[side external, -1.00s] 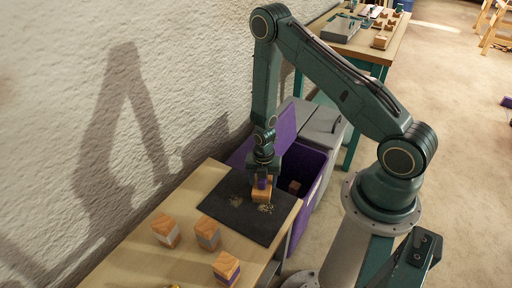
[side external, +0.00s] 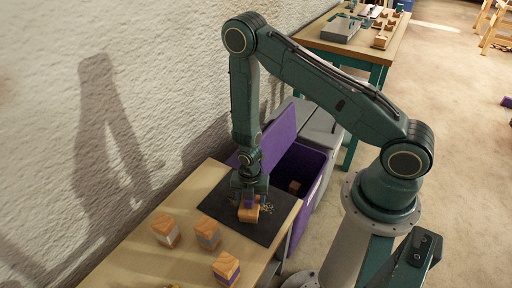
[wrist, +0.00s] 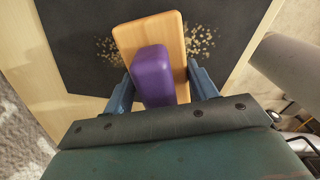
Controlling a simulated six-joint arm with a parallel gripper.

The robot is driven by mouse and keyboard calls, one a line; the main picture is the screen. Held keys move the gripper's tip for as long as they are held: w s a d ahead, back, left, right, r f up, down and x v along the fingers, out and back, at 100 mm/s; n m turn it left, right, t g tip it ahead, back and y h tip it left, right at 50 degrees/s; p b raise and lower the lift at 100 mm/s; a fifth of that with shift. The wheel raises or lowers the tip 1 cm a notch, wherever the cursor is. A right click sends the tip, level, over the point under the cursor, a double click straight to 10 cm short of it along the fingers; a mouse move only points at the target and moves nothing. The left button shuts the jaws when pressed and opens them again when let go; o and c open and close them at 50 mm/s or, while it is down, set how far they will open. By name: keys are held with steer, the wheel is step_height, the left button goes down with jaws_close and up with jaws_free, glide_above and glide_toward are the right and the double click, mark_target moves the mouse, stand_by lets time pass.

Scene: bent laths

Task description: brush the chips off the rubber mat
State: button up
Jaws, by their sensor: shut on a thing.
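My gripper (side external: 247,204) is shut on the purple handle (wrist: 153,75) of a wooden-backed brush (wrist: 172,32). The brush also shows in the side view (side external: 250,214), low over the dark rubber mat (side external: 225,207); whether its underside touches the mat is hidden. Pale chips (wrist: 200,40) lie scattered on the mat to the right of the brush in the wrist view. A smaller patch of chips (wrist: 108,48) lies to its left. Any chips under the brush are hidden.
The mat lies on a light wooden bench (side external: 130,256). Several wood blocks with coloured bands, one with purple (side external: 226,267), stand left of and in front of the mat. An open purple bin (side external: 312,172) with a small block inside stands beyond the bench end.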

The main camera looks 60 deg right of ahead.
mark_target(249, 215)
steer(key=shift+a, duration=2.4)
steer(key=shift+s+a, duration=0.1)
steer(key=shift+a, duration=0.15)
steer(key=shift+s+d, duration=0.1)
steer(key=shift+s, duration=1.1)
steer(key=shift+w+d, duration=0.1)
steer(key=shift+d, duration=5.65)
steer(key=shift+c, duration=0.4)
steer(key=shift+d+f, duration=0.15)
steer(key=shift+d, duration=0.2)
steer(key=shift+d+r, duration=0.25)
steer(key=shift+d, duration=0.6)
step_height(249, 215, up, 8)
steer(key=shift+r, duration=0.25)
steer(key=shift+a, duration=0.1)
